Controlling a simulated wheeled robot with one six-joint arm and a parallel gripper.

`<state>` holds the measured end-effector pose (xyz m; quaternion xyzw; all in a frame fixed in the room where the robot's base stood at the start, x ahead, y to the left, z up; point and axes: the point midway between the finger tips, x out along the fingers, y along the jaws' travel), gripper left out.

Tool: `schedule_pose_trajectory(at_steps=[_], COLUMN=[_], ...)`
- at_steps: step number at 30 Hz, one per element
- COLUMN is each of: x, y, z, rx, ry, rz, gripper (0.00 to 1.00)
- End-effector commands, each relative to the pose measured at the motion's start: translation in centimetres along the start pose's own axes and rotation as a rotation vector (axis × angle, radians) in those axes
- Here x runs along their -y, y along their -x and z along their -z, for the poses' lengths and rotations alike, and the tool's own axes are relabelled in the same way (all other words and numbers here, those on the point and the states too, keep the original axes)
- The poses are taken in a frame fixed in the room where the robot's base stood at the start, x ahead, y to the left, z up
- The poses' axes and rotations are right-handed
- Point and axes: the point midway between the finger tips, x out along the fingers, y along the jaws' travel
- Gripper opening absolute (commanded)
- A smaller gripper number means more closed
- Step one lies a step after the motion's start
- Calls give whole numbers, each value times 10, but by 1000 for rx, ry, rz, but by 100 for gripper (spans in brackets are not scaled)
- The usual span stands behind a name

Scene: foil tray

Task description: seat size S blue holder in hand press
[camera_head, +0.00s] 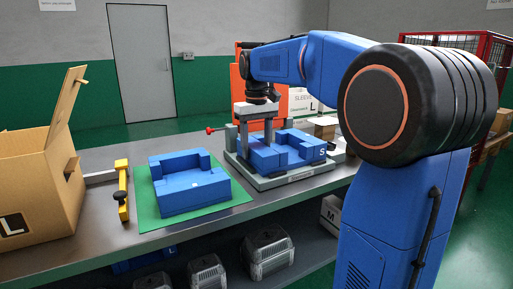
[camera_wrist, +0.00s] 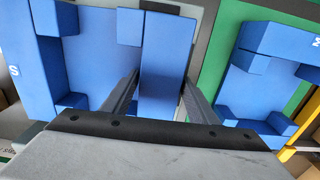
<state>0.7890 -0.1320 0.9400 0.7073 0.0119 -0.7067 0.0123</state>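The blue holder marked S (camera_head: 300,150) is at the grey hand press (camera_head: 283,181), over its base. I cannot tell whether it is fully down or slightly raised. My gripper (camera_head: 256,146) points down at the holder's left wall, with a finger on each side. In the wrist view my gripper (camera_wrist: 162,80) has its fingertips against both faces of that wall, and the S holder (camera_wrist: 30,60) fills the left and middle. The contact under the holder is hidden.
Another blue holder (camera_head: 180,195), marked M in the wrist view (camera_wrist: 275,75), lies on a green mat (camera_head: 150,220) left of the press. A yellow-handled tool (camera_head: 122,190) and an open cardboard box (camera_head: 30,185) marked L stand farther left. A red knob (camera_head: 209,130) sticks out beside the press.

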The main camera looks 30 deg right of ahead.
Motion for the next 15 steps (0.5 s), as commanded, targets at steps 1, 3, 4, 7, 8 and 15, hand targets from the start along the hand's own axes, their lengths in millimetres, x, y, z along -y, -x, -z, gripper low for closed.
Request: schedule_pose_trajectory(at_steps=[1, 3, 4, 7, 8, 15], x=[0, 0, 0, 0, 0, 0], y=[0, 0, 0, 0, -1, 11], z=[0, 0, 0, 0, 0, 1], rx=[0, 0, 0, 0, 2, -1], ry=[0, 0, 0, 0, 0, 0], rz=[0, 0, 0, 0, 1, 0], gripper=[67, 67, 67, 67, 67, 67])
